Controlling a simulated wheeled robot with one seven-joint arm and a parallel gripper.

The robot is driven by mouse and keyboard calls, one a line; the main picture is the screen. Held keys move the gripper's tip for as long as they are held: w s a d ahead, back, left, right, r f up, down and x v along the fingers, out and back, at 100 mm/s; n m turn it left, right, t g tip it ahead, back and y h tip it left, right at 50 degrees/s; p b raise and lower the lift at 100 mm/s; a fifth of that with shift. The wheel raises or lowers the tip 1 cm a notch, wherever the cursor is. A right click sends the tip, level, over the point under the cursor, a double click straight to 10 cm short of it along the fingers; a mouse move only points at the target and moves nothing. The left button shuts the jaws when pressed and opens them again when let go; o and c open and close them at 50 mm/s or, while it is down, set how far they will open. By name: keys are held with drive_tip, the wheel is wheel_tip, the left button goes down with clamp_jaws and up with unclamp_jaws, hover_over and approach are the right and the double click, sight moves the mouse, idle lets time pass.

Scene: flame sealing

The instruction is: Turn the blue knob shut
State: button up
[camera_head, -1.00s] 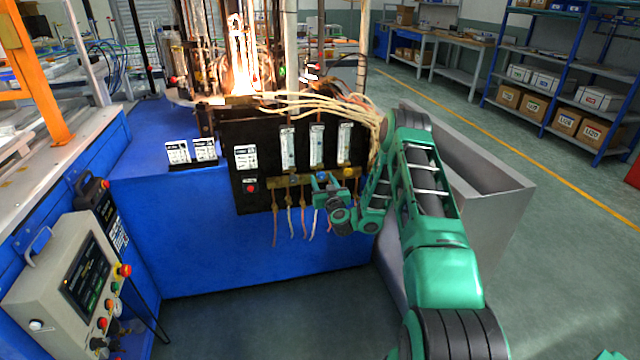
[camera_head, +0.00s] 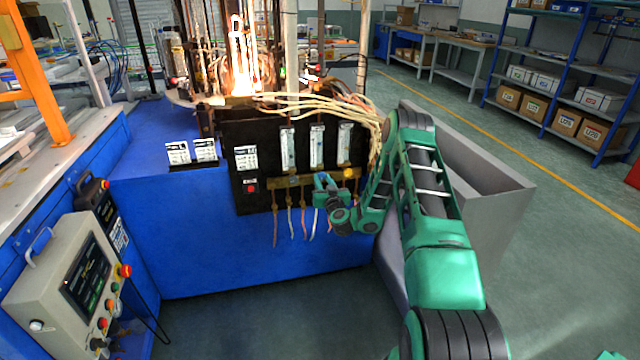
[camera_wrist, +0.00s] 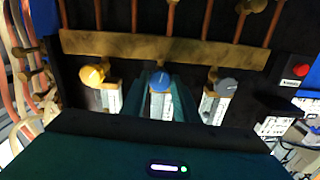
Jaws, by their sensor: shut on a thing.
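The blue knob (camera_wrist: 160,80) is in the middle of a row of three knobs below the brass bar in the wrist view. My gripper (camera_wrist: 161,91) has its dark teal fingers on either side of it and is shut on it. The knob's exact turn angle cannot be told.
A yellow knob (camera_wrist: 93,75) and a grey knob (camera_wrist: 226,87) flank the blue one closely. A red button (camera_wrist: 301,70) is on the panel. Pale hoses (camera_head: 330,103) run above the panel, and a bright flame (camera_head: 240,70) burns behind it. Thin tubes hang below.

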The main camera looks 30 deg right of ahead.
drive_tip(key=m, duration=0.4)
drive_tip(key=shift+a+m, duration=0.15)
drive_tip(key=shift+m, duration=0.15)
drive_tip(key=m, duration=0.4)
drive_tip(key=shift+m, duration=0.3)
drive_tip(key=m, duration=0.9)
drive_tip(key=shift+m, duration=0.3)
drive_tip(key=o, duration=1.1)
drive_tip(key=shift+c, duration=0.2)
